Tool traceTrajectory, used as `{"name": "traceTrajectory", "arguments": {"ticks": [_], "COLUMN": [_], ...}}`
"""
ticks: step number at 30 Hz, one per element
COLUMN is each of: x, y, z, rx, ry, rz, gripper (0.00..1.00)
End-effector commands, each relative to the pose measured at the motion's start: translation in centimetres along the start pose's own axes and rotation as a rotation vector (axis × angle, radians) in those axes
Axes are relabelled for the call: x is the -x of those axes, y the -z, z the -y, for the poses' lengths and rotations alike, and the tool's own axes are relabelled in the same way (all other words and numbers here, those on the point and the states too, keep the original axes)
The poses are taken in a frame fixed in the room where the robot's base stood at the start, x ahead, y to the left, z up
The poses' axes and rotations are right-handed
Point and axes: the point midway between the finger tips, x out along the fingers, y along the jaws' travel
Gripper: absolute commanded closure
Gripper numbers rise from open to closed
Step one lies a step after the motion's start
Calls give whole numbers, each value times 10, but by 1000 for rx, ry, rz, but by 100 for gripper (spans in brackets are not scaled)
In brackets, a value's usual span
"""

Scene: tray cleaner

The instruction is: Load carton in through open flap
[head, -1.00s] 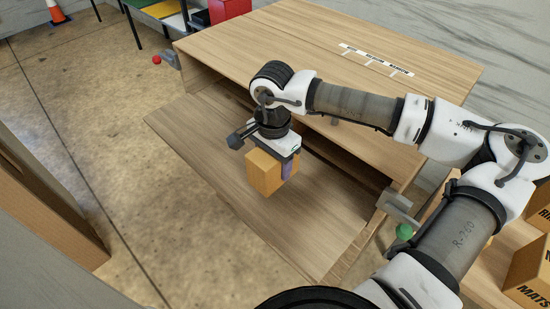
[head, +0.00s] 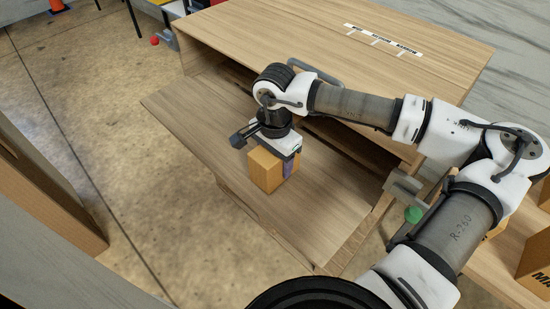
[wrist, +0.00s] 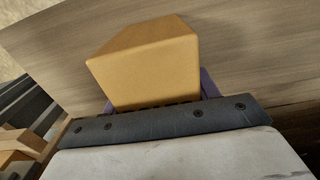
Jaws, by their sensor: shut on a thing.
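The carton (head: 265,171) is a small orange-brown box below my wrist, over the lowered wooden flap (head: 190,106). My gripper (head: 288,166) is shut on it, with a purple finger against its side. In the wrist view the carton (wrist: 146,62) sits between the purple fingers (wrist: 158,95). I cannot tell whether its underside touches the flap. The wooden cabinet (head: 300,32) stands behind the flap with its front open. My arm hides part of the opening.
A grey bracket with a green ball (head: 413,215) is at the cabinet's right front corner. A red ball (head: 155,41) is at its left. Boxes (head: 536,265) stand on a surface at the right. Bare floor (head: 110,130) lies left of the flap.

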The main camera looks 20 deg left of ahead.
Motion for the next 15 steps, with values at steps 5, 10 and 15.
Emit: {"name": "traceTrajectory", "arguments": {"ticks": [5, 10, 15], "x": [1, 1, 0], "y": [0, 0, 0], "z": [0, 0, 0], "rx": [0, 0, 0], "ry": [1, 1, 0], "rz": [-1, 0, 0], "gripper": [32, 16, 16]}}
